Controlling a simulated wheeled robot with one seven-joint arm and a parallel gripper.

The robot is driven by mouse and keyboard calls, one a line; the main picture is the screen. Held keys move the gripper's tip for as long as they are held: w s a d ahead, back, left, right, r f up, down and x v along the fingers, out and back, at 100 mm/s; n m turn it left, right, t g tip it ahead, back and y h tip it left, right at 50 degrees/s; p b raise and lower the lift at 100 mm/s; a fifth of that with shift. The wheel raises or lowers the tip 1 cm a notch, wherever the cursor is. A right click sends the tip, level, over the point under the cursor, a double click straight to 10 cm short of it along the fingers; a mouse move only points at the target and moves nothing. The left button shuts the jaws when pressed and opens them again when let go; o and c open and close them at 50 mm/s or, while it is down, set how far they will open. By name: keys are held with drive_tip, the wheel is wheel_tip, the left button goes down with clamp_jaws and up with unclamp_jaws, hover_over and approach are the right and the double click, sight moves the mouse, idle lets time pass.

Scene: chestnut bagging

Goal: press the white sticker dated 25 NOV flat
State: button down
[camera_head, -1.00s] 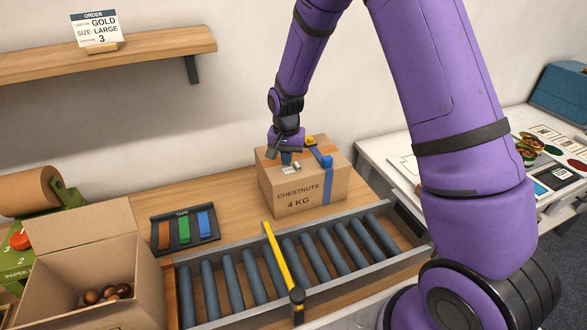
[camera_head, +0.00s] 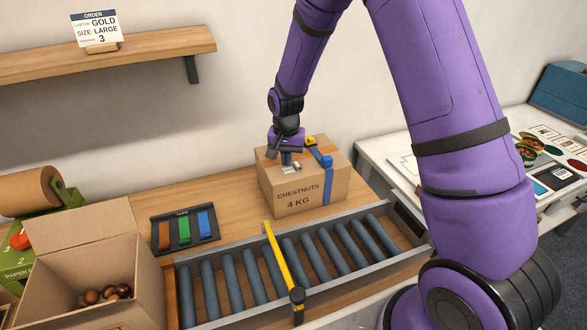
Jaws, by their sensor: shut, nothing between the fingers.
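A closed cardboard box (camera_head: 283,196) marked CHESTNUTS 4 KG stands on the wooden bench behind the roller track. My gripper (camera_head: 287,163) is shut and empty, pointing down at the left part of the box top. A small pale patch (camera_head: 295,168) shows on the box top beside the fingertips; it may be the white sticker, but its date is too small to read. The gripper hides part of the box top. I cannot tell whether the fingertips touch it.
Blue tape (camera_head: 327,186) and a small yellow and blue item (camera_head: 312,142) are on the box's right part. A roller track (camera_head: 246,275) with a yellow bar (camera_head: 279,258) lies in front. A tape holder (camera_head: 158,237) and an open carton (camera_head: 62,281) with chestnuts are to the left.

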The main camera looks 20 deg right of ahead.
sight(287, 170)
drive_tip(key=shift+f, duration=1.2)
idle(1.6)
drive_tip(key=shift+r, duration=3.5)
